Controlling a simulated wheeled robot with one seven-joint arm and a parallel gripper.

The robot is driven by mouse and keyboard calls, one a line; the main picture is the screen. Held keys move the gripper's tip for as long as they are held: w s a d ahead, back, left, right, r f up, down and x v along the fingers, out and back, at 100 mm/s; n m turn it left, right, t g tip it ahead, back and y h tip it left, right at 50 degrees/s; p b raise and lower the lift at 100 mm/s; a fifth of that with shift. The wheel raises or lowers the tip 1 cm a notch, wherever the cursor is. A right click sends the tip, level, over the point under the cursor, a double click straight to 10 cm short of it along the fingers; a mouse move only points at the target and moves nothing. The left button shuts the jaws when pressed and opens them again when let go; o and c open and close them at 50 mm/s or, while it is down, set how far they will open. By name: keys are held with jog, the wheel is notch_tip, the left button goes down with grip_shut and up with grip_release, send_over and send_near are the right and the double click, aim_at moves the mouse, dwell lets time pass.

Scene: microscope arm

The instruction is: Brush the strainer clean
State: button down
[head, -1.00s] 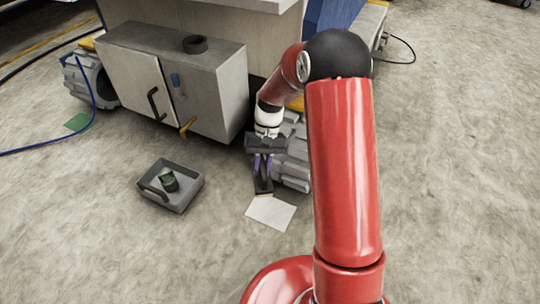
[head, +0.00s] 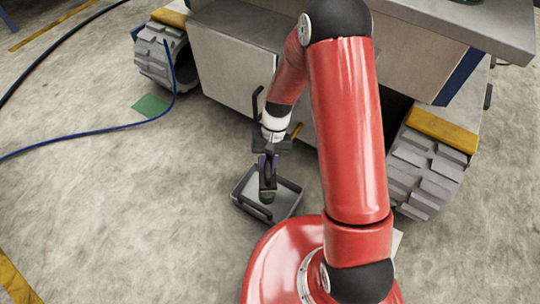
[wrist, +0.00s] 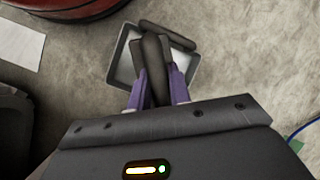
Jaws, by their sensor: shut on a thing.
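My gripper (head: 267,160) has purple fingers and is shut on a dark brush (head: 267,180), which points down over the grey tray (head: 290,202). In the wrist view the dark brush handle (wrist: 153,62) runs between the fingers (wrist: 157,88), with the tray (wrist: 122,65) beneath. The strainer cannot be clearly made out now; the brush and gripper cover the middle of the tray, and a dark greenish end shows below the brush. I cannot tell whether the brush touches anything.
A pale sheet (wrist: 18,42) lies on the floor beside my red base. The grey cabinet (head: 235,70) and ridged tracks (head: 425,170) stand behind. A blue cable (head: 90,132) runs along the floor at left. The floor left of the tray is clear.

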jog(key=shift+w+a+f, duration=0.15)
jog(key=shift+a+f, duration=0.1)
jog(key=shift+f+b, duration=2.35)
jog(key=shift+f, duration=0.5)
jog(key=shift+f, duration=0.4)
jog(key=shift+w+d, duration=0.1)
jog(key=shift+w, duration=0.6)
jog(key=shift+s, duration=1.5)
jog(key=shift+w, duration=1.55)
